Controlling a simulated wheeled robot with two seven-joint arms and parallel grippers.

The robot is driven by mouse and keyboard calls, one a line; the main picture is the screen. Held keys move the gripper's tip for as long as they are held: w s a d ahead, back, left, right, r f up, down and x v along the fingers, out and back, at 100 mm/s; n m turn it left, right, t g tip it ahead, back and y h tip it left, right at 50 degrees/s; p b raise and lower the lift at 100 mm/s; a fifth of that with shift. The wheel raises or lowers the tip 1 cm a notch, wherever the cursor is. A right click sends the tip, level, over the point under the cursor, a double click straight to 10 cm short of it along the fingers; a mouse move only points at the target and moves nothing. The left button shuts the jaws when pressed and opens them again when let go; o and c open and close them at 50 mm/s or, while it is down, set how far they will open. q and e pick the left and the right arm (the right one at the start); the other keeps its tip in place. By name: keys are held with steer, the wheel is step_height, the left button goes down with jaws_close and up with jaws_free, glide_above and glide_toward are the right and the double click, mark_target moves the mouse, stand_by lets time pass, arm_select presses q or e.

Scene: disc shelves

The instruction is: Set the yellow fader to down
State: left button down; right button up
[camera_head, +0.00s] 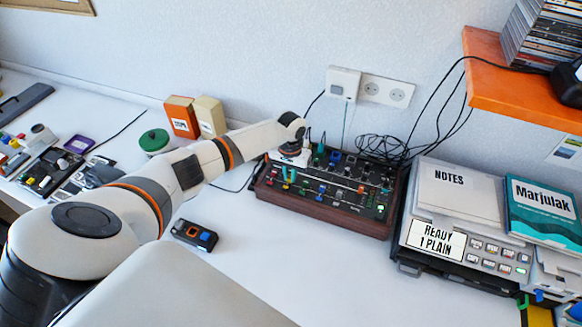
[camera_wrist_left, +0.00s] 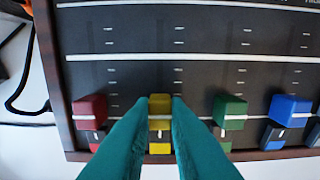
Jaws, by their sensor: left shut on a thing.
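The yellow fader (camera_wrist_left: 160,103) shows in the left wrist view between red (camera_wrist_left: 90,108), green (camera_wrist_left: 229,110) and blue (camera_wrist_left: 290,108) faders. Its cap is level with theirs, near the picture's lower end of the scale marks. My left gripper (camera_head: 289,175) reaches down over the wood-edged mixer (camera_head: 318,212) in the head view. Its teal fingers are shut on the yellow fader, one at each side. They hide part of the panel below the cap. A yellow piece (camera_wrist_left: 160,148) shows below the cap between the fingers. My right gripper is in neither view.
Black cables (camera_head: 381,147) lie behind the mixer. A grey device (camera_head: 400,240) with books on it stands close at its right. A small dark gadget (camera_head: 195,235) lies on the white table in front at left. An orange shelf (camera_head: 510,96) overhangs at right.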

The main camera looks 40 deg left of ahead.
mark_target(290, 177)
arm_select(q)
steer(key=c, duration=1.4)
jaws_free()
steer(key=shift+r, duration=0.15)
step_height(290, 177, up, 12)
steer(key=shift+b, duration=0.3)
steer(key=shift+f, duration=0.25)
